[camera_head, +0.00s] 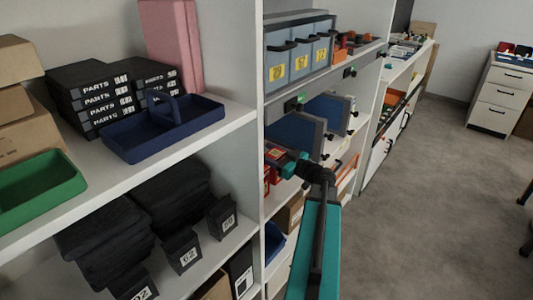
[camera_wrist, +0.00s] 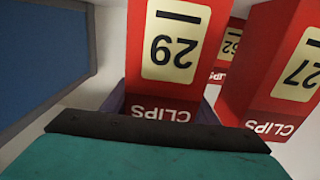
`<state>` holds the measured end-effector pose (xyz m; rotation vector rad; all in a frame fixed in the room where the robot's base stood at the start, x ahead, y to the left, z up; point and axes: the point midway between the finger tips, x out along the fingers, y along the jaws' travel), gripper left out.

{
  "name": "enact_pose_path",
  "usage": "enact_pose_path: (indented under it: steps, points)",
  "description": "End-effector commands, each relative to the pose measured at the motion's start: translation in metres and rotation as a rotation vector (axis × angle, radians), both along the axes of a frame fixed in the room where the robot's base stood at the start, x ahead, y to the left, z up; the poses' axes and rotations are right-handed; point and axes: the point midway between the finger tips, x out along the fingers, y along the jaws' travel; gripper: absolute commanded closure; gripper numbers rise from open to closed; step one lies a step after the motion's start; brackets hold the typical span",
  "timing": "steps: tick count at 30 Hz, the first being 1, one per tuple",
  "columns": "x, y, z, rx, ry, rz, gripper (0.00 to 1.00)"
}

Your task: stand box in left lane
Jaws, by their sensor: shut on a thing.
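A red box marked CLIPS 29 (camera_wrist: 175,45) is held by my gripper (camera_wrist: 163,115), with the jaws shut on its near end. Its writing appears upside down in the wrist view. Another red CLIPS box, marked 27 (camera_wrist: 292,75), stands close on the right, with a narrow gap between. A further red box (camera_wrist: 229,45) shows partly behind them. In the head view my gripper (camera_head: 281,160) reaches into the shelf bay, beside a small red patch (camera_head: 275,153). The lane boundaries and the held box's underside are hidden.
A blue panel (camera_wrist: 35,60) stands left of the held box in the wrist view. In the head view, blue panels (camera_head: 297,136) stand beside my arm. Blue bins (camera_head: 283,62) sit above. A white upright (camera_head: 230,60) borders the bay on the left. Open floor (camera_head: 440,200) lies right.

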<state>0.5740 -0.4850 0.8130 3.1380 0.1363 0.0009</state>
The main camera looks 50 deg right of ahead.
Motion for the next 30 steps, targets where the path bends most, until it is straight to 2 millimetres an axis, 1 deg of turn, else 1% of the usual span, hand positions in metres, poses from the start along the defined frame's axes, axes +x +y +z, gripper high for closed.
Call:
enact_pose_path:
  steps: [14,15,17,18,30]
  points:
    - [-0.0005,-0.0005,-0.0031,-0.001,-0.001,-0.001,0.80]
    - [-0.0005,-0.0007,-0.0025,-0.001,0.000,-0.001,0.40]
    - [-0.0005,-0.0007,-0.0024,0.000,0.000,-0.001,0.30]
    - [-0.0006,-0.0007,-0.0024,0.000,0.000,-0.001,0.28]
    - [-0.0008,-0.0011,-0.0009,0.000,0.000,-0.002,0.28]
